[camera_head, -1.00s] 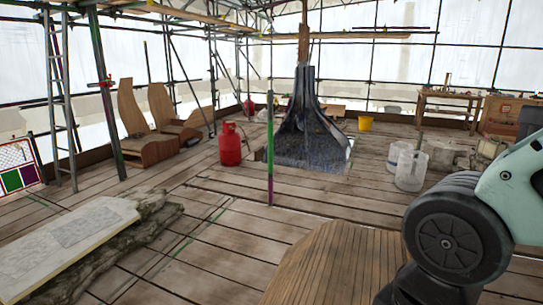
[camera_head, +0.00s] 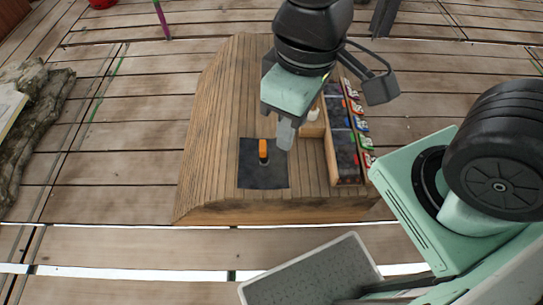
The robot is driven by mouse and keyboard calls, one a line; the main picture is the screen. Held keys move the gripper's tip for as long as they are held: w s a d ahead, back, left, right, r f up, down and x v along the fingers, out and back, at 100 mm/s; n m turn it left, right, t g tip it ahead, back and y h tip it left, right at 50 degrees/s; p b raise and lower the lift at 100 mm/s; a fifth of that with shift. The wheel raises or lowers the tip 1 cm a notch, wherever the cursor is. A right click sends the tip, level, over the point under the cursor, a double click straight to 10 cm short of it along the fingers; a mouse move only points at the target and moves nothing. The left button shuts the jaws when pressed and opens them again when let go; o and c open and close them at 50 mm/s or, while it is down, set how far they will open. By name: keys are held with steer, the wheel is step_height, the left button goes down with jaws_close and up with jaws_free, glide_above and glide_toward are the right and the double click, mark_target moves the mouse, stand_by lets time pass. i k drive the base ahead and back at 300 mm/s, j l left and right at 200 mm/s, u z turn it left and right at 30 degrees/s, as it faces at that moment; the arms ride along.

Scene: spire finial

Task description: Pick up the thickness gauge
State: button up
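A small upright orange object with a dark lower part (camera_head: 263,149) stands on a dark square mat (camera_head: 252,177). It may be the thickness gauge, but it is too small to be sure. The mat lies on a slatted wooden block (camera_head: 215,150). My gripper (camera_head: 285,134) points down over the block, just right of and close to the orange object. Its fingers overlap from this angle, so its opening is hidden. I see nothing held in it.
A wooden tray (camera_head: 333,160) with several coloured items stands right of the mat. A small pale object (camera_head: 313,114) is beside it, close to my gripper. Plank floor surrounds the block. A rough stone slab (camera_head: 40,115) lies at far left.

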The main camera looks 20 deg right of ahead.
mark_target(263, 154)
steer(key=k+u, duration=0.25)
steer(key=u, duration=0.2)
steer(key=k+j+u, duration=0.1)
steer(key=u, duration=0.4)
steer(key=k+l, duration=0.15)
steer(key=l, duration=0.3)
steer(key=k+l+u, duration=0.1)
steer(key=l, duration=0.35)
steer(key=k+l, duration=0.25)
steer(key=l, duration=0.15)
steer(key=k+l+u, duration=0.1)
steer(key=l, duration=0.35)
steer(key=k+l, duration=0.3)
steer(key=k+l+u, duration=0.1)
steer(key=l, duration=0.4)
steer(key=k, duration=0.1)
